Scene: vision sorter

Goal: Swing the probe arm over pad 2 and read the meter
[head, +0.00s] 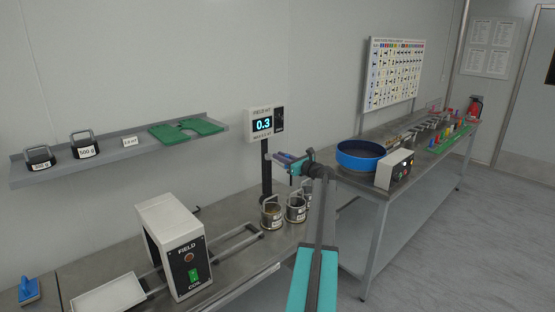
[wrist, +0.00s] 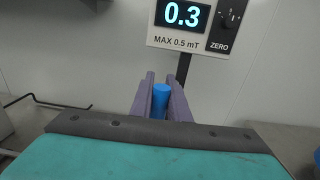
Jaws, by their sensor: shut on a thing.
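The field meter (head: 262,124) stands on a black post above the bench and its display reads 0.3. In the wrist view the meter (wrist: 190,42) shows 0.3 with "MAX 0.5 mT" below it and a ZERO knob at the right. My gripper (head: 283,157) is just in front of the post, below the meter. In the wrist view the purple jaws of my gripper (wrist: 160,88) are shut on a blue upright peg (wrist: 161,101), which looks like the probe arm's handle. The rest of the probe arm and the numbered pads cannot be made out.
A white field coil box (head: 173,248) straddles a rail track on the bench. Several metal pots with handles (head: 271,213) stand near my gripper. A blue round basin (head: 360,155) and a control box (head: 395,169) are on the right bench. A shelf (head: 115,152) holds weights and a green plate.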

